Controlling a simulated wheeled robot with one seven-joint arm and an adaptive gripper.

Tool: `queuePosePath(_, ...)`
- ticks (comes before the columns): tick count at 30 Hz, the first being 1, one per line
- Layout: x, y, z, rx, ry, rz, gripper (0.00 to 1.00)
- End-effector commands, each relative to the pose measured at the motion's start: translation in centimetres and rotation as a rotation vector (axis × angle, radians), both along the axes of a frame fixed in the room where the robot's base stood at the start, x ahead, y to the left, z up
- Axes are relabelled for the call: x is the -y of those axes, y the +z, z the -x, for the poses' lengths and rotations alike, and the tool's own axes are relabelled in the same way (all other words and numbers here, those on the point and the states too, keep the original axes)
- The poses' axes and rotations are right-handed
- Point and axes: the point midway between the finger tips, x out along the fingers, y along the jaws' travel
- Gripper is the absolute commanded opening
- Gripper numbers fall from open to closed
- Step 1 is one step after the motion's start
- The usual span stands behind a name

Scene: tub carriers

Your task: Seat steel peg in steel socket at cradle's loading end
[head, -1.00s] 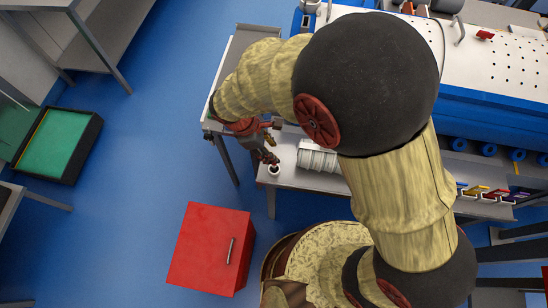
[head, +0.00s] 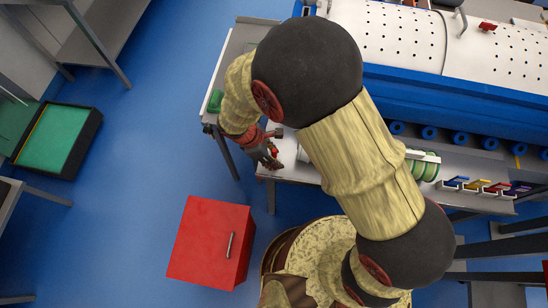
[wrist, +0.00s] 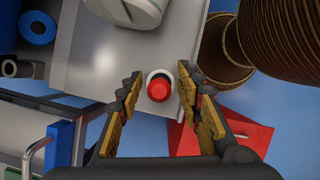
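My gripper (wrist: 158,95) is open in the wrist view, one finger on each side of a red round-topped piece (wrist: 159,87). A white ring (wrist: 160,74) surrounds the red piece, and gaps show between it and both fingers. They lie near the edge of a grey bench (wrist: 95,55). In the head view my gripper (head: 268,158) is over the bench's left corner, with a bit of red by its fingertips. I cannot pick out a bare steel peg or steel socket; my arm hides much of the bench.
A white rounded part (wrist: 130,8) is close by on the bench. A red cabinet (head: 210,243) stands below on the floor. A green ribbed drum (head: 425,168) and several coloured bins (head: 480,185) are farther right.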

Motion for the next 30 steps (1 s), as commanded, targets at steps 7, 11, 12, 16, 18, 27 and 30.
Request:
queuePosePath(7,-0.03,0.11,-0.03,0.000,0.000,0.000,0.31)
queuePosePath(11,-0.02,0.11,-0.02,0.000,-0.001,0.000,0.23)
queuePosePath(12,-0.02,0.11,-0.02,0.000,-0.001,0.000,0.21)
queuePosePath(16,-0.02,0.11,-0.02,0.000,-0.001,0.000,0.14)
queuePosePath(18,-0.02,0.11,-0.02,0.000,-0.001,0.000,0.10)
queuePosePath(27,-0.02,0.12,-0.02,0.000,-0.001,0.000,0.00)
queuePosePath(30,-0.02,0.12,-0.02,0.000,-0.001,0.000,0.00)
